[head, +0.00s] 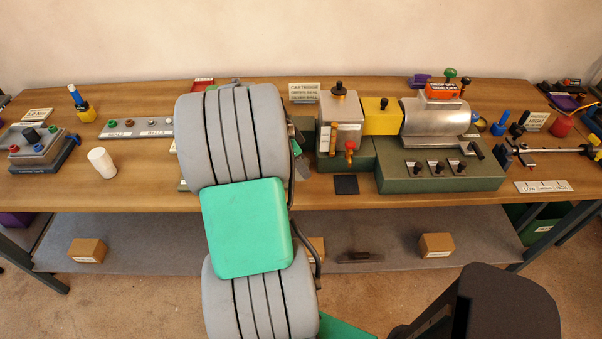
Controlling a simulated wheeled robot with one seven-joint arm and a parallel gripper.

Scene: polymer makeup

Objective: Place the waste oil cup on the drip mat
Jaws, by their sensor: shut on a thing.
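The drip mat appears to be the small black square (345,184) flat on the table's front edge, below the grey and yellow units. Its top looks bare. I see no cup that I can surely name as the waste oil cup. A plain white cylinder (101,162) stands on the left part of the table, apart from the arm.
A green-based machine (440,178) with a metal drum stands right of the mat. A grey block with coloured knobs (38,147) is at far left, a yellow-based blue bottle (80,103) near it. A red cup-like thing (562,125) is at far right. The wooden table's (140,190) front-left is fairly clear.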

